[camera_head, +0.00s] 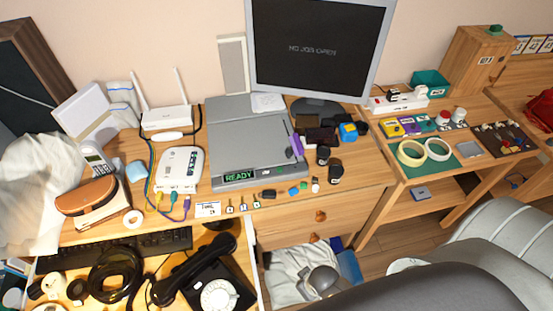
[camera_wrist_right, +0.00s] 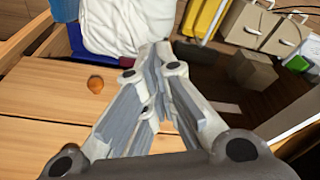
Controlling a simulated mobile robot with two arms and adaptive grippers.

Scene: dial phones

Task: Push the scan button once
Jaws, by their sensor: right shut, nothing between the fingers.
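A flat grey scanner (camera_head: 248,135) lies on the wooden desk below the monitor. Its front edge carries a dark display (camera_head: 240,175) with green "READY" text. The scan button is too small to make out for certain on the scanner's front strip. My right gripper (camera_head: 323,281) is low in front of the desk, over the open space with white cloth, well apart from the scanner. In the right wrist view my right gripper (camera_wrist_right: 157,60) has its fingers together, with nothing between them. My left gripper is not in view.
The monitor (camera_head: 318,50) reads "NO JOB OPEN". Small items and dark blocks crowd the scanner's right and front edges. A white router (camera_head: 180,168) stands to its left. A black dial phone (camera_head: 217,292) sits at the bottom. A wooden knob (camera_wrist_right: 95,84) is on the drawer front.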

